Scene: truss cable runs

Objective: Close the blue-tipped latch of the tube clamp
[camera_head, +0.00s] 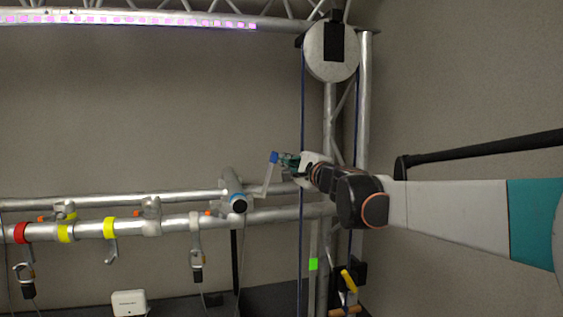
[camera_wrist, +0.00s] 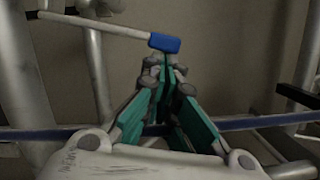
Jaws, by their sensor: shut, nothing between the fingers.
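The tube clamp (camera_head: 232,183) sits on the truss tubes, left of my arm in the head view. Its latch (camera_head: 267,178) is a thin pale lever standing up, swung away from the clamp body, with a blue tip (camera_head: 274,157) at its upper end. In the wrist view the latch lever (camera_wrist: 95,25) crosses the upper left and ends in the blue tip (camera_wrist: 165,43). My gripper (camera_head: 282,158) is beside the blue tip, on its right. In the wrist view its teal fingers (camera_wrist: 167,73) are shut and empty, just below the blue tip; whether they touch it I cannot tell.
Horizontal truss tubes (camera_head: 130,227) run left, with coloured bands and hanging hooks. A round pulley (camera_head: 331,52) hangs above. The space above the clamp is clear.

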